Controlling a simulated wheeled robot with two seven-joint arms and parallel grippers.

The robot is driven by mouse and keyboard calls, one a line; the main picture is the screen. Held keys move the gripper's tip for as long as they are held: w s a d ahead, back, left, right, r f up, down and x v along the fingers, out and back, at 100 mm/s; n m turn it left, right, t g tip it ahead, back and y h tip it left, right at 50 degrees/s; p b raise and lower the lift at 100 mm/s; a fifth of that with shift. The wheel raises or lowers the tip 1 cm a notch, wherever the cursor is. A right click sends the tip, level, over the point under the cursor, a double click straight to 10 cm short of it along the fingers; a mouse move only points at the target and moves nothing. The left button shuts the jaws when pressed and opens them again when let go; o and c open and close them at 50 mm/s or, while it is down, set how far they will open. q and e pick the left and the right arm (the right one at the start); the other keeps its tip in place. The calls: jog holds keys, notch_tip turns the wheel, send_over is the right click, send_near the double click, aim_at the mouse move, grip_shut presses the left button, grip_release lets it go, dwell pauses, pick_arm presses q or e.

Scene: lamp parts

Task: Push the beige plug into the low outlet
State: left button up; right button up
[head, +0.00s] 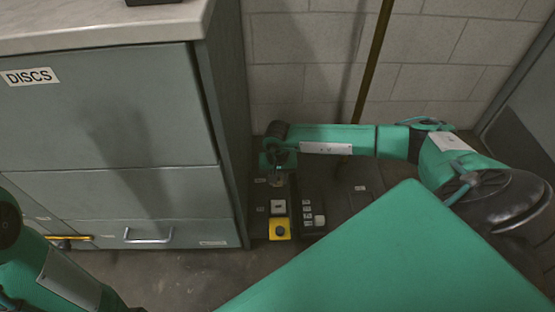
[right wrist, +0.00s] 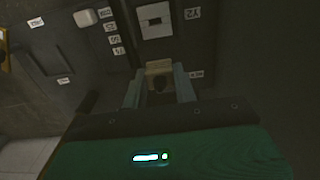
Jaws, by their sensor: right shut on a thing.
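My right gripper (head: 278,180) reaches down beside the grey cabinet; it also shows in the right wrist view (right wrist: 158,88). Its two fingers are shut on the beige plug (right wrist: 158,68), which has a dark round middle. In the head view the plug is mostly hidden by the gripper. A pale square plate with a small dark opening (right wrist: 155,19) lies just past the plug in the right wrist view, apart from it in the picture; it also shows in the head view (head: 278,207). I cannot tell whether it is the low outlet. My left gripper is not visible.
A yellow box with a dark button (head: 280,229) sits just below the pale plate. A dark labelled strip with a white knob-like part (head: 319,220) stands to its right. The grey cabinet (head: 130,110) is close on the left. A block wall (head: 420,60) stands behind.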

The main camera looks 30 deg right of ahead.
aim_at(279, 208)
jog(key=shift+s+a+p, duration=0.4)
jog(key=shift+s+a, duration=0.2)
jog(key=shift+s, duration=0.35)
jog(key=shift+s+a+p, duration=0.4)
jog(key=shift+s+a, duration=0.15)
jog(key=shift+s, duration=0.4)
jog(key=shift+o, duration=1.1)
jog(key=shift+c, duration=1.1)
jog(key=shift+f, duration=0.1)
jog(key=shift+f+b, duration=1.5)
jog(key=shift+f, duration=0.35)
jog(key=shift+f+b, duration=1.2)
jog(key=shift+f, duration=0.55)
jog(key=o, duration=1.2)
jog(key=shift+c, duration=0.2)
